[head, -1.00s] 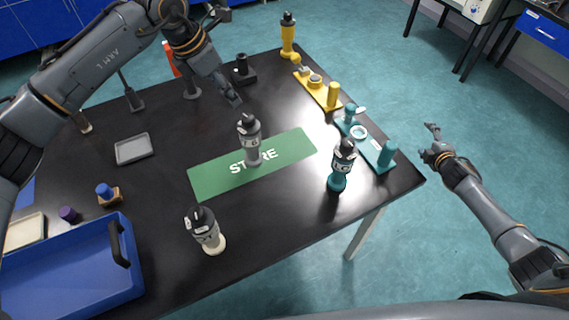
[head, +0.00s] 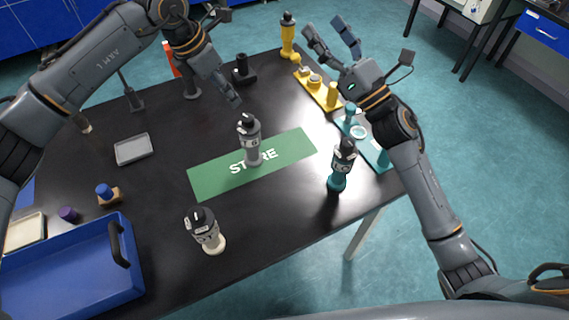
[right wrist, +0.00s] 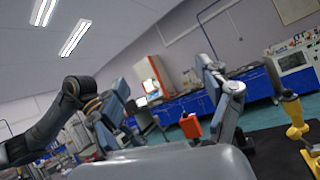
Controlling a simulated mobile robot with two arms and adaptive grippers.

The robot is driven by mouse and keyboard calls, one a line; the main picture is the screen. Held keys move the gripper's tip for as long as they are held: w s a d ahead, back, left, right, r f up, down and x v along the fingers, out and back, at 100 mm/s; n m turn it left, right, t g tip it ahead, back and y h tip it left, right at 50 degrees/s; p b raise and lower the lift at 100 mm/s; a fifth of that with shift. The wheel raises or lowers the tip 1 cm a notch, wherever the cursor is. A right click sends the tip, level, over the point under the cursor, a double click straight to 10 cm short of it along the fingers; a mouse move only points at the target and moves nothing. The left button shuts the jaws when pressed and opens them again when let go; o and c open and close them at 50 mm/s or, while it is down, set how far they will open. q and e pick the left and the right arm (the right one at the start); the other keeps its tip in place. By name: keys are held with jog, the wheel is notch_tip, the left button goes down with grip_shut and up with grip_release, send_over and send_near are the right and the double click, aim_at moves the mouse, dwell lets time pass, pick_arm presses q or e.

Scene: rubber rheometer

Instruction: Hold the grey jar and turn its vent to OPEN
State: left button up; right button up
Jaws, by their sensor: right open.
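The grey jar (head: 252,150) has a black cap and stands upright on the green STORE mat (head: 205,182); the vent setting is too small to read. My left gripper (head: 232,95) is above the table, behind the jar and apart from it. Its fingers are seen edge-on, so its opening cannot be told. My right gripper (head: 334,38) is raised over the table's right side, open and empty, away from the grey jar. Its spread fingers also show in the right wrist view (right wrist: 168,105).
A teal jar (head: 340,168) stands right of the mat and a cream jar (head: 207,232) in front. A yellow jar (head: 288,38) stands at the far edge near yellow and teal fixtures. A blue tray (head: 75,270) and grey dish (head: 133,149) are on the left.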

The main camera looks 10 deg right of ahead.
jog(key=s+a+f+n+g+h, duration=0.1)
jog(key=s+a+f, duration=0.15)
jog(key=f, duration=0.55)
jog(key=s+a+f+g+h, duration=0.1)
jog(key=a+f+g, duration=0.15)
jog(key=f, duration=0.55)
jog(key=n+g+h, duration=0.1)
jog(key=g+h, duration=0.1)
send_near(256, 139)
jog(key=shift+t, duration=0.25)
jog(key=x, duration=1.2)
jog(key=shift+w+a+f, duration=0.15)
jog(key=shift+w+a, duration=0.1)
jog(key=shift+w, duration=0.05)
